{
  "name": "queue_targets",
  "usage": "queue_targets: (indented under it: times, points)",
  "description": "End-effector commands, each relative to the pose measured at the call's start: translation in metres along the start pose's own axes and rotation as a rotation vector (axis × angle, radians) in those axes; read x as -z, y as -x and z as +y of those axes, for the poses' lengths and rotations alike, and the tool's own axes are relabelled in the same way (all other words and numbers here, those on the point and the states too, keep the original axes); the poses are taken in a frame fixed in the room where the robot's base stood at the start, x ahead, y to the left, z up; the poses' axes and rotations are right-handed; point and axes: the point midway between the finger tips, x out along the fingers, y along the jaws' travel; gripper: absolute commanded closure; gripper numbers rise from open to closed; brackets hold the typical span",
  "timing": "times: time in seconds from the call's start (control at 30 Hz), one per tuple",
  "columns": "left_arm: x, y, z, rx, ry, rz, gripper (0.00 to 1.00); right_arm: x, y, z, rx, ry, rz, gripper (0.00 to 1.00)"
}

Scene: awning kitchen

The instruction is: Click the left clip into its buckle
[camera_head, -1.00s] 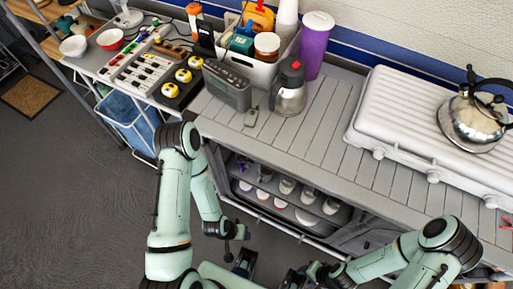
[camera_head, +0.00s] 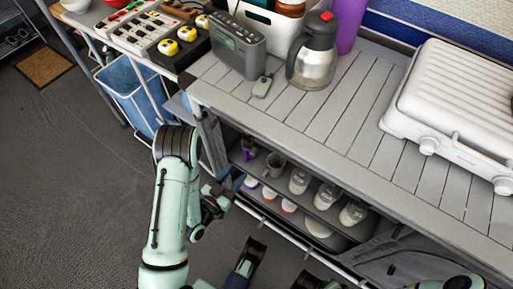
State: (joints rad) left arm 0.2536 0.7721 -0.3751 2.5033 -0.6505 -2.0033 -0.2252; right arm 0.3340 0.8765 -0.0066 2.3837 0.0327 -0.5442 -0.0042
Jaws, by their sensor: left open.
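I cannot clearly make out the left clip or its buckle. A grey fabric storage unit (camera_head: 372,258) hangs under the counter, with its front open and dark folds at its lower right. A small dark piece (camera_head: 391,269) shows on those folds, too small to identify. My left gripper (camera_head: 246,262) is low in front of the unit, open and empty, apart from the fabric. My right gripper (camera_head: 314,281) is at the bottom edge, partly cut off, so I cannot tell its opening.
The slatted counter (camera_head: 300,115) holds a grey radio (camera_head: 238,44), a small device (camera_head: 262,86), a steel jug (camera_head: 314,62) and a white stove (camera_head: 450,110). Cups and jars (camera_head: 299,180) stand on the shelf below. A blue bin (camera_head: 130,90) is at left. Floor at left is clear.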

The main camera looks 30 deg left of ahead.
Motion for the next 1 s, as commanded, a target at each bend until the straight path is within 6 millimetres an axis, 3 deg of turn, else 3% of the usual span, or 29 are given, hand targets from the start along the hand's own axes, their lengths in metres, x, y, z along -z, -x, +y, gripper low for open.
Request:
queue_targets:
  times: [0.23,0.37,0.7,1.0]
  points:
    - [0.005,-0.024,0.004,-0.01,-0.003,0.008,0.53,0.015,0.015,-0.013,0.023,0.014,0.052,0.53]
    - [0.004,-0.054,0.003,-0.008,-0.003,0.012,0.53,0.015,0.012,-0.013,0.023,0.014,0.05,0.53]
    - [0.002,-0.115,0.002,-0.003,0.0,0.007,0.53,-0.004,-0.004,0.003,-0.006,-0.003,-0.015,0.53]
    - [0.003,-0.129,0.001,-0.001,0.001,0.004,0.53,-0.009,-0.006,0.007,-0.014,-0.008,-0.032,0.53]
